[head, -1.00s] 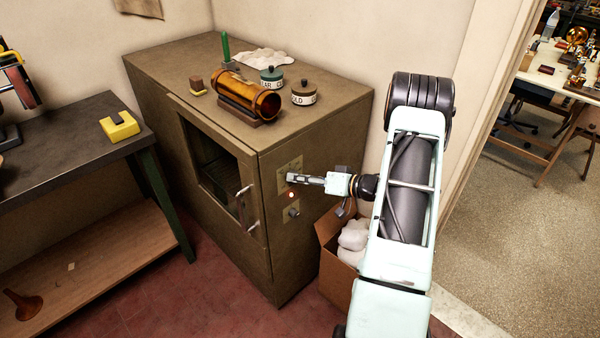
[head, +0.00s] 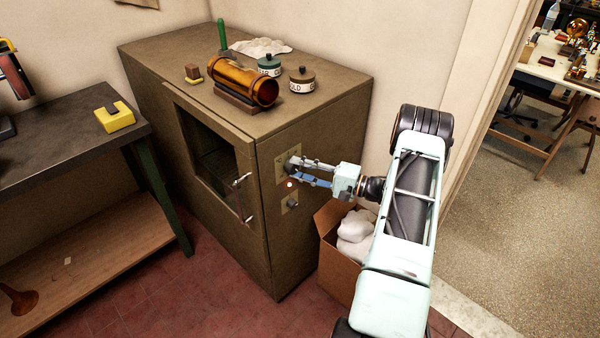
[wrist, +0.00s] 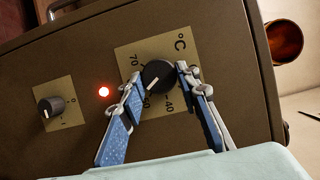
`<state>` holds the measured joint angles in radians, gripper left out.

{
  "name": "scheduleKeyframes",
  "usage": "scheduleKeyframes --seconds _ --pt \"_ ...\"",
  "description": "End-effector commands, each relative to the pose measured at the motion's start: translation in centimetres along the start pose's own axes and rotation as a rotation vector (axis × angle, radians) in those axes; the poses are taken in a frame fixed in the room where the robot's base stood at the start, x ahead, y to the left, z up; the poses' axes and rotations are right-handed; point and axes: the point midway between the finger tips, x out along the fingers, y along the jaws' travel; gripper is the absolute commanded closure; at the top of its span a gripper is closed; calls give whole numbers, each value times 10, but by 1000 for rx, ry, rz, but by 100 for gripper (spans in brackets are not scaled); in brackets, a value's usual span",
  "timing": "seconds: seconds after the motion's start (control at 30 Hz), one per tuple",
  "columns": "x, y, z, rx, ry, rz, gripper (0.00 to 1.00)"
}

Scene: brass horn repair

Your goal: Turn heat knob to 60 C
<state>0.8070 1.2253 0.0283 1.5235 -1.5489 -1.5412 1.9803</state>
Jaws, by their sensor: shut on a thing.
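The heat knob (wrist: 160,72) is round and black, on a pale dial plate (wrist: 182,42) marked °C on the side of the brown cabinet. My gripper (wrist: 156,78) has one blue-padded finger on each side of the knob and is shut on it. The knob's white mark points down and left in the wrist view, close to the left fingertip. The figures 70 and 40 show on the dial; the left finger hides part of the scale between them. In the head view, my gripper (head: 291,171) reaches the cabinet's right side, and its fingertips largely cover the knob.
A smaller switch knob (wrist: 50,106) and a lit red lamp (wrist: 104,92) are beside the dial. The cabinet (head: 270,235) has a windowed door with a handle (head: 241,182). An amber cylinder (head: 243,80) and jars stand on top. An open carton (head: 340,270) sits below my arm.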

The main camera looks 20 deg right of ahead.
Motion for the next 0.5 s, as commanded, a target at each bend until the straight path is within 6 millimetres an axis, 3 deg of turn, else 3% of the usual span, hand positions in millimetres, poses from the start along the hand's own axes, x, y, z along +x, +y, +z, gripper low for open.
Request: scheduleKeyframes --seconds 0.5 --pt "0 6 0 392 2 -164 94"
